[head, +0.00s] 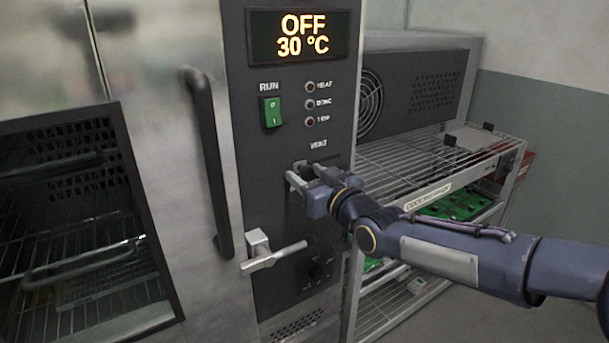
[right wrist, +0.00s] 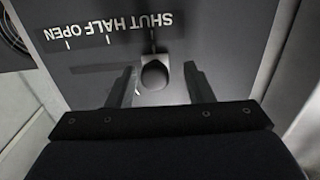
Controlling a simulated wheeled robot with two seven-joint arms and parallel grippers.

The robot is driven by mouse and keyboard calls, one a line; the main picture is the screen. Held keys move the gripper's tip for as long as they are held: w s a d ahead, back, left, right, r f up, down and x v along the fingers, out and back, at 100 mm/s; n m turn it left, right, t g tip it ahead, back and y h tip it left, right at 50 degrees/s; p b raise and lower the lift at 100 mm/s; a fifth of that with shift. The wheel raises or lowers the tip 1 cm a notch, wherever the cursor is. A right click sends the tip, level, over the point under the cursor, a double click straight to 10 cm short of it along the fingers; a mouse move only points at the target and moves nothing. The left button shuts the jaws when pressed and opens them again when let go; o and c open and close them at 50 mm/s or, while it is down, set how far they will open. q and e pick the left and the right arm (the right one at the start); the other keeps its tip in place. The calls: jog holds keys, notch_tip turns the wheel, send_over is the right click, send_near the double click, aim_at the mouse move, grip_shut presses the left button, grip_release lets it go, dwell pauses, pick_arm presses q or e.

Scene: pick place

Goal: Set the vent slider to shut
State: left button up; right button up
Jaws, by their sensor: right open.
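The vent slider's dark rounded knob (right wrist: 154,74) shows in the right wrist view. It lines up with the tick by the word SHUT on the upside-down scale label (right wrist: 108,38); the HALF and OPEN marks lie to its left. My right gripper (right wrist: 159,84) is open, one finger on each side of the knob, with a gap visible on both sides. In the head view my right gripper (head: 304,176) is at the panel just below the VENT lettering and hides most of the slider. My left gripper is not in view.
The panel has a display (head: 299,36) reading OFF 30 °C, a green RUN switch (head: 271,112) and small lamps. A dark door handle (head: 208,165) and a metal lever latch (head: 270,254) are left of and below the gripper. A wire rack (head: 430,170) stands at right.

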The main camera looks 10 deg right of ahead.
jog(key=v, duration=0.6)
jog(key=shift+s, duration=0.25)
